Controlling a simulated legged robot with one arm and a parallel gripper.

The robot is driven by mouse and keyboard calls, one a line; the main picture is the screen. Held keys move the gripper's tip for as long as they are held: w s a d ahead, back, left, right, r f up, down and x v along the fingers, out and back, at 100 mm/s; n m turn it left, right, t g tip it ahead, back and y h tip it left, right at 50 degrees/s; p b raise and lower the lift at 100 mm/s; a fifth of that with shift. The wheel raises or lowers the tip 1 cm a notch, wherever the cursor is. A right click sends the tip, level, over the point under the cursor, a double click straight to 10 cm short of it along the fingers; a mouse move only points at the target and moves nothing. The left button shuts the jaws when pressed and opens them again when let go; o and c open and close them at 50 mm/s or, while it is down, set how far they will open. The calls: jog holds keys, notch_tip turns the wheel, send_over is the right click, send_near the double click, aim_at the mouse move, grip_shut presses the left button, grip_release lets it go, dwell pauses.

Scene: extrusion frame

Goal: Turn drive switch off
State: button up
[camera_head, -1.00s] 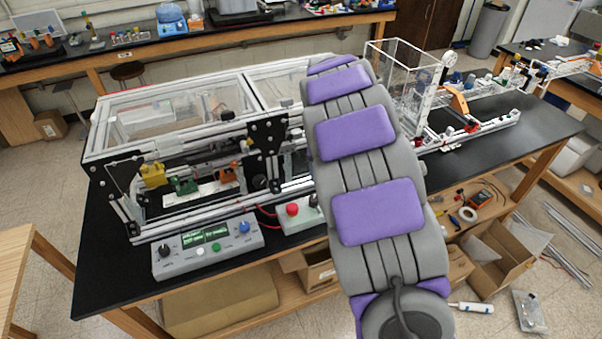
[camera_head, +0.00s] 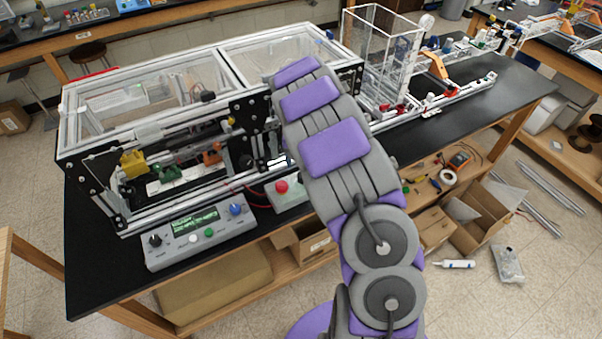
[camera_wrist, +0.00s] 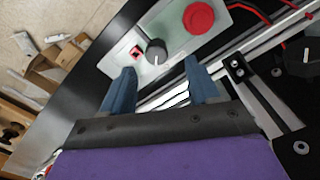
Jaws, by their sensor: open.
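A small light grey control box (camera_wrist: 178,22) fills the top of the wrist view. It carries a black rotary knob (camera_wrist: 156,50) with a white pointer line, a big red button (camera_wrist: 198,18) and a small red square part (camera_wrist: 137,52). The knob looks like the drive switch; its line points down towards my gripper. My gripper (camera_wrist: 159,70) is open, with blue fingers on either side of the knob's near side, and nothing is held. In the head view the box (camera_head: 288,204) shows with its red button (camera_head: 281,187); my arm hides the knob and gripper.
A wider grey control panel (camera_head: 201,240) with a green display stands left of the box. The aluminium extrusion frame (camera_head: 150,195) with clear covers stands behind. Silver rails (camera_wrist: 235,58) and red wires (camera_wrist: 252,12) lie close to my right finger. Open cardboard boxes sit below the table.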

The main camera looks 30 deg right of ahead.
jog(key=f, duration=0.5)
jog(key=shift+d+f, duration=0.3)
jog(key=shift+d, duration=0.1)
jog(key=shift+d+f, duration=0.3)
jog(key=shift+f, duration=0.2)
jog(key=shift+a, duration=0.4)
jog(key=shift+a+r, duration=0.1)
jog(key=shift+a, duration=0.15)
jog(key=shift+c, duration=1.1)
jog(key=shift+d, duration=0.35)
jog(key=c, duration=0.8)
